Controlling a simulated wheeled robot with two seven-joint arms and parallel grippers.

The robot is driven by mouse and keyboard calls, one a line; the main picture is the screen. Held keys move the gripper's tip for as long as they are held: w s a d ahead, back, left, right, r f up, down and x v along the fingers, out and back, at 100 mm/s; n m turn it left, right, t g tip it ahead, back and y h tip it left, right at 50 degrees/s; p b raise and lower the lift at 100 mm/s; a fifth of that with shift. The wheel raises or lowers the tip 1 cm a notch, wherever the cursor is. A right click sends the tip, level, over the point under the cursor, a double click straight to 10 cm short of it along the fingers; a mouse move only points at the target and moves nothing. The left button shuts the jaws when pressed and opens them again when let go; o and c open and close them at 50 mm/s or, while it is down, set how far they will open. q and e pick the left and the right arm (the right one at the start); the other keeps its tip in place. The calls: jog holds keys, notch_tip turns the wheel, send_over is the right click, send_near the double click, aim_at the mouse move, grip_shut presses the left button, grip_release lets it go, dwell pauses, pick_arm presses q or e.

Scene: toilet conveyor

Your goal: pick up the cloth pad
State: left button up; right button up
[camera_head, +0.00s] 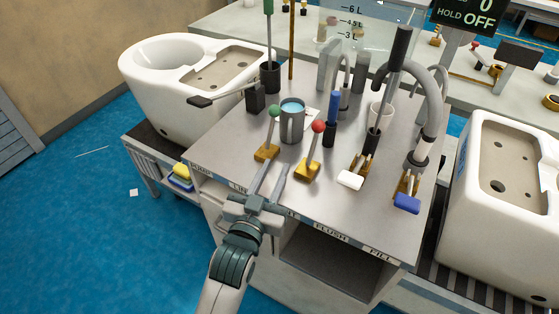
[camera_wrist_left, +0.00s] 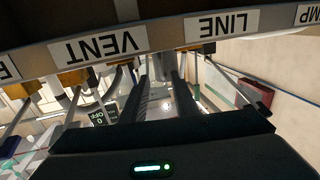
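No item is clearly recognisable as the cloth pad. A small yellow and blue soft-looking stack (camera_head: 181,176) sits at the left side of the workbench, below its top. My left gripper (camera_head: 272,180) is at the bench's front edge, fingers apart and apparently empty, to the right of the stack. The fingers also show in the left wrist view (camera_wrist_left: 163,85), with a gap between them. My right gripper is out of view.
Levers with green (camera_head: 274,112), red (camera_head: 318,127), white (camera_head: 350,180) and blue (camera_head: 407,204) ends stand along the bench front. White toilets (camera_head: 150,95) (camera_head: 500,200) flank the bench.

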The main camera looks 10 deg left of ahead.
pick_arm(q)
jog(key=shift+s+a, duration=0.1)
jog(key=shift+s, duration=0.65)
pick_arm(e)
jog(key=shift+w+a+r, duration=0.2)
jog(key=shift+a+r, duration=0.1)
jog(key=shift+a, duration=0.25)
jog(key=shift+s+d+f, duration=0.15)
